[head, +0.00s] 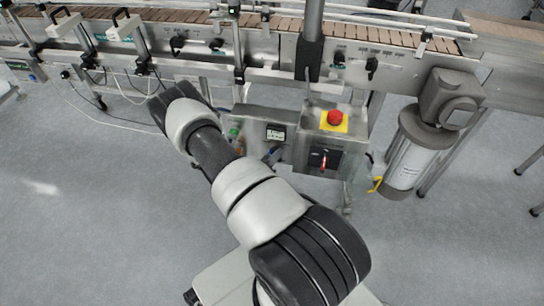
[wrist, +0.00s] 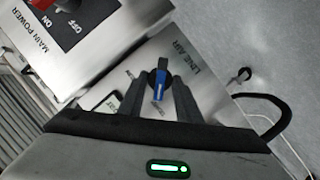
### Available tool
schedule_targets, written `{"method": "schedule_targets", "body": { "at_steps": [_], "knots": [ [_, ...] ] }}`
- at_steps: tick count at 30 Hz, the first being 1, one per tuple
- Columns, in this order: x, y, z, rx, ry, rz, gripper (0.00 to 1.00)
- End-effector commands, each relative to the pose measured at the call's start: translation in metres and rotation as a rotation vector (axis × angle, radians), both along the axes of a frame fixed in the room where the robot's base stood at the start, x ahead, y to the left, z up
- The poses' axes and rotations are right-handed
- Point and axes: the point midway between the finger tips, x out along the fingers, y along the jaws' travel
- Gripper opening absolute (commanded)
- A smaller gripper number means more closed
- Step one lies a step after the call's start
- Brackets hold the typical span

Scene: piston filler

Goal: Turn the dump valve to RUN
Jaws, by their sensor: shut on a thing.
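The dump valve's blue handle (wrist: 160,80) stands on a metal panel lettered LINE AIR (wrist: 187,66) in the wrist view. It has a dark hub at its top end. My gripper (wrist: 159,100) has its two dark fingers on either side of the handle and is shut on it. Small lettering beside the valve is partly hidden by the fingers, so I cannot read which position the handle points to. In the head view my arm covers most of this area, and my gripper cannot be made out clearly.
A MAIN POWER switch (wrist: 66,6) with a red handle sits next to the valve panel. In the head view a red emergency stop button (head: 335,118) tops the control box. The conveyor (head: 390,37) runs behind, and a grey motor (head: 450,100) hangs at right. Open floor lies in front.

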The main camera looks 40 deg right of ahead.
Motion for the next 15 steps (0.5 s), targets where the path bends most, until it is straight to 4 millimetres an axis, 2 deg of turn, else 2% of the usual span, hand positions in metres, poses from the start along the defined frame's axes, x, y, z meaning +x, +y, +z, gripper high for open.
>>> {"method": "schedule_targets", "body": {
  "at_steps": [15],
  "knots": [
    [-0.0033, -0.0026, 0.0040, 0.249, -0.290, 0.000, 0.09]
  ]
}}
